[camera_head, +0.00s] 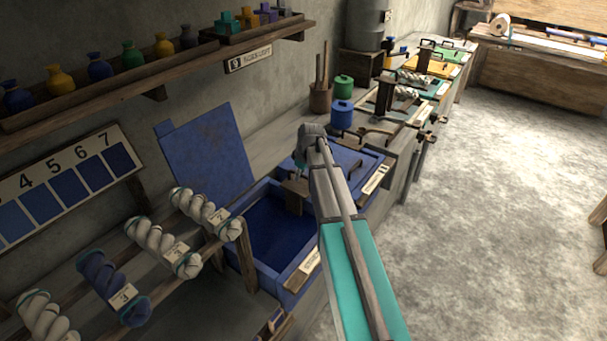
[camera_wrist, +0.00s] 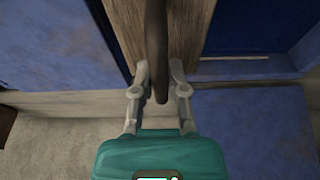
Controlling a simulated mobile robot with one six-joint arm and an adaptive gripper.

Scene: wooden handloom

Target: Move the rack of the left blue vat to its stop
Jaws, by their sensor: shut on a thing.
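The left blue vat (camera_head: 292,282) stands open, with dark blue liquid inside and its blue lid (camera_head: 208,155) tilted up against the wall. A wooden piece, seemingly its rack (camera_head: 293,195), stands at the vat's right side; my arm partly hides it. My gripper (camera_head: 299,172) is over that side, mostly hidden behind my wrist. In the wrist view my gripper (camera_wrist: 159,72) is shut on a dark upright bar, seemingly the rack handle (camera_wrist: 156,30), in front of a wooden board (camera_wrist: 185,35). The rack's lower part is not visible.
A second blue vat with its lid (camera_head: 352,160) closed adjoins on the right. Tied skeins (camera_head: 178,252) hang on wooden rails at the left. A shelf of bottles (camera_head: 100,68) runs along the wall above. Bare floor (camera_head: 500,200) lies to the right.

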